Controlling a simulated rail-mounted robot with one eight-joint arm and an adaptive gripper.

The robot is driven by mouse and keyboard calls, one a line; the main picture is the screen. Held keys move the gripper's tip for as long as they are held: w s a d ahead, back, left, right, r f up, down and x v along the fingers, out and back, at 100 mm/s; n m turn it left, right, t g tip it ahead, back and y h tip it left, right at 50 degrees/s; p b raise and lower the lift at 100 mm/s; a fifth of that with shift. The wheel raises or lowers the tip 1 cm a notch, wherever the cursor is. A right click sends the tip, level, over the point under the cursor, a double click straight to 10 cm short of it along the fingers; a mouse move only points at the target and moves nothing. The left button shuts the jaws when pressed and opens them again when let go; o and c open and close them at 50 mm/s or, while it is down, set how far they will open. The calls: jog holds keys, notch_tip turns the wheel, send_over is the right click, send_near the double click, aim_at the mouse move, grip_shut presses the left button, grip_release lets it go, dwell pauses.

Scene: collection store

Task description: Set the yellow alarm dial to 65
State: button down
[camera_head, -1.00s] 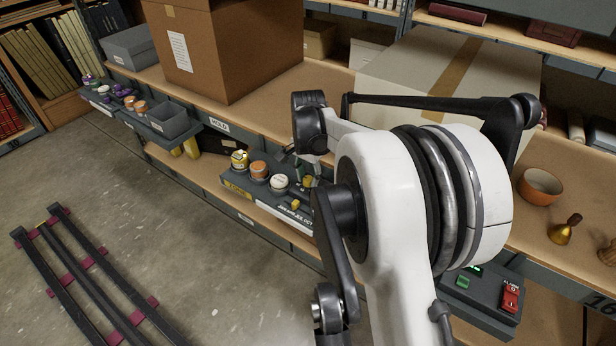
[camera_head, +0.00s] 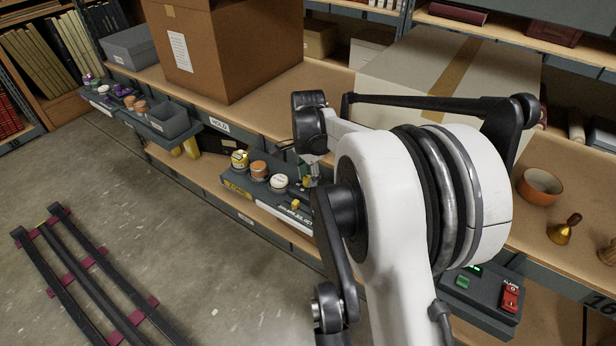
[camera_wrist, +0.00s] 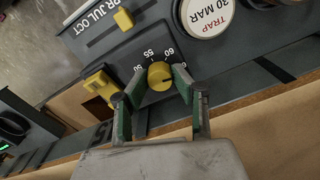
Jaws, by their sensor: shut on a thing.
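The yellow alarm dial (camera_wrist: 160,76) is on the dark face of a panel in the wrist view. Printed numbers 50, 55 and 60 show around its far side. A dark mark on the dial points toward the right of the picture; the scale there is hidden by a finger. My gripper (camera_wrist: 156,92) has its green-padded fingers closed on the two sides of the dial. In the head view my arm covers most of the gripper, and the dial's setting cannot be read there.
Beside the dial are a yellow slider (camera_wrist: 123,19), a yellow block-like part (camera_wrist: 100,85) and a white round label "TRAP 30 MAR" (camera_wrist: 207,15). A large carton (camera_head: 440,85) and an orange bowl (camera_head: 540,185) stand on the shelf above. The floor at left holds a dark rack (camera_head: 80,270).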

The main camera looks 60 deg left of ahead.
aim_at(308, 178)
jog(key=c, duration=1.4)
grip_release()
jog(key=shift+c, duration=0.2)
notch_tip(308, 178, up, 12)
